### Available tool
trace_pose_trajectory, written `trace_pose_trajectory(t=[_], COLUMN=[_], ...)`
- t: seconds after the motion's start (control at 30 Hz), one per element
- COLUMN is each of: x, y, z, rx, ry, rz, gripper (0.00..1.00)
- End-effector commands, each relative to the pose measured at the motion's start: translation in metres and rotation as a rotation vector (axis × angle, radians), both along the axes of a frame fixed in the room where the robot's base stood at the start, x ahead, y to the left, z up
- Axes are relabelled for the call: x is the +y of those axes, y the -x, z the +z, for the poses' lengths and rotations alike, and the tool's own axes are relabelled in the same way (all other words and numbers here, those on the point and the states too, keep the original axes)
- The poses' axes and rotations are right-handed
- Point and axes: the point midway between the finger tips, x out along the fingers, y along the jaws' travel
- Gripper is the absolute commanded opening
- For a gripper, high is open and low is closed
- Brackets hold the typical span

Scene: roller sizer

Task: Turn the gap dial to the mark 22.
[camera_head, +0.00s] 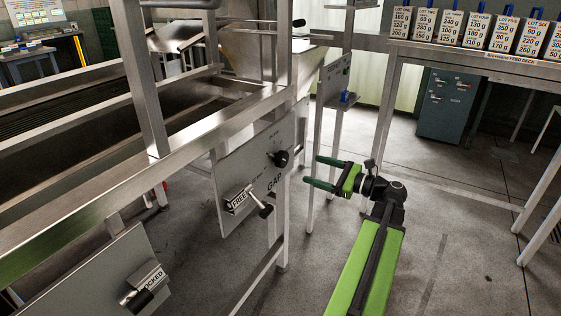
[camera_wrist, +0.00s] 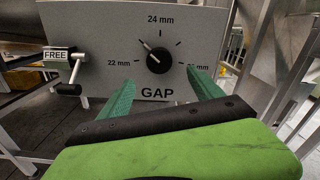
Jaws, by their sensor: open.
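The black gap dial (camera_head: 280,158) is a round knob on a grey upright panel; it also shows in the wrist view (camera_wrist: 158,61). Its pointer aims up and left, between the 22 mm mark on the left and the 24 mm mark at the top. The right-hand label is partly covered by a finger. My gripper (camera_head: 313,171) is open and empty, to the right of the dial in the head view. In the wrist view my gripper (camera_wrist: 160,78) has its green fingers spread to either side below the dial, apparently short of it.
A lever (camera_head: 260,206) with a FREE sign (camera_wrist: 58,53) is left of the dial on the same panel. Another lever (camera_head: 135,294) with a LOCKED sign is lower left. Metal frame legs stand nearby. A feed deck with labelled boxes (camera_head: 475,30) is at right; floor between is clear.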

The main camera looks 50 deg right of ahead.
Motion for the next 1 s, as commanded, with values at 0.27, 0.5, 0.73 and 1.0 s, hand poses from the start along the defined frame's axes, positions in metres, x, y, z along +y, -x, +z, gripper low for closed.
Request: trace_pose_trajectory(t=[0.27,0.5,0.73,1.0], x=[0.019,0.029,0.032,0.032], y=[-0.071,-0.114,-0.125,-0.125], z=[0.000,0.000,0.000,0.000], rx=[0.000,0.000,0.001,0.001], ry=[0.001,0.001,0.001,0.001], rz=[0.006,0.006,0.004,0.004], gripper=[0.75,0.75,0.75,0.64])
